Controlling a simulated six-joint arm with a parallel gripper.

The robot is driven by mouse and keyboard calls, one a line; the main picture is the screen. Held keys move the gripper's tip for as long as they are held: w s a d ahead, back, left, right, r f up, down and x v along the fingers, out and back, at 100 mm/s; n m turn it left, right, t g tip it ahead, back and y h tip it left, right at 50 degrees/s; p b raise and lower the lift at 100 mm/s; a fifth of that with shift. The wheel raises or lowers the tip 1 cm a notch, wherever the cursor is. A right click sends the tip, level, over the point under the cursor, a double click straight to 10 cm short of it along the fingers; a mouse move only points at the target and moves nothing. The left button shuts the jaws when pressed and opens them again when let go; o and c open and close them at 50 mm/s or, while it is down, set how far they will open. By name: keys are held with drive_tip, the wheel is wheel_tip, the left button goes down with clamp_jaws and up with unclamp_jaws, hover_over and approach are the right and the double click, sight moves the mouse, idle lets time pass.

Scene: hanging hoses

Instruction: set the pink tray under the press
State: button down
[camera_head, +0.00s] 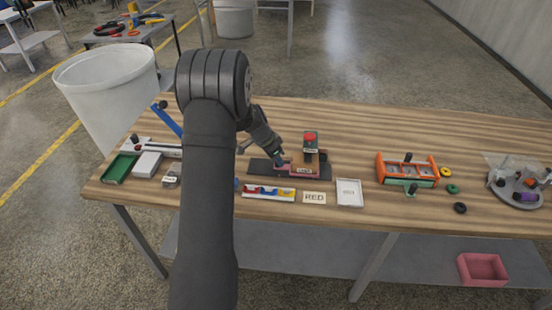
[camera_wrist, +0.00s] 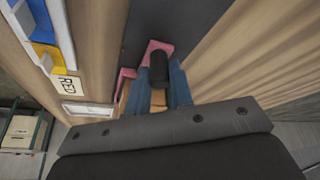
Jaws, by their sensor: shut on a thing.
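The pink tray (camera_head: 303,171) sits on the dark base plate (camera_head: 258,168) of the press, near the middle of the bench. The press (camera_head: 311,141) has a red top over a dark green head, and the tray lies close against its front, from this angle at least partly below the head. My gripper (camera_head: 281,161) comes in from the left and is shut on the tray. In the wrist view the blue fingers (camera_wrist: 160,92) are on either side of a black knob (camera_wrist: 158,68), with pink edges of the tray (camera_wrist: 158,46) beyond it. The fingers and knob hide much of the tray.
A card reading RED (camera_head: 314,197), a white tray (camera_head: 349,192) and a holder with coloured pieces (camera_head: 268,192) lie in front of the press. An orange frame (camera_head: 408,170) stands to the right. A green tray (camera_head: 120,167) and white box (camera_head: 148,163) are left.

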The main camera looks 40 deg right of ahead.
sight(287, 167)
drive_tip(key=shift+s+d, duration=1.35)
drive_tip(key=c, duration=1.3)
unclamp_jaws()
drive_tip(key=v, duration=1.7)
drive_tip(key=shift+r, duration=0.2)
drive_tip(key=shift+f, duration=0.1)
drive_tip(key=x, duration=1.7)
drive_tip(key=shift+f, duration=0.2)
drive_tip(key=shift+w+a, duration=0.3)
drive_tip(key=shift+w, duration=0.05)
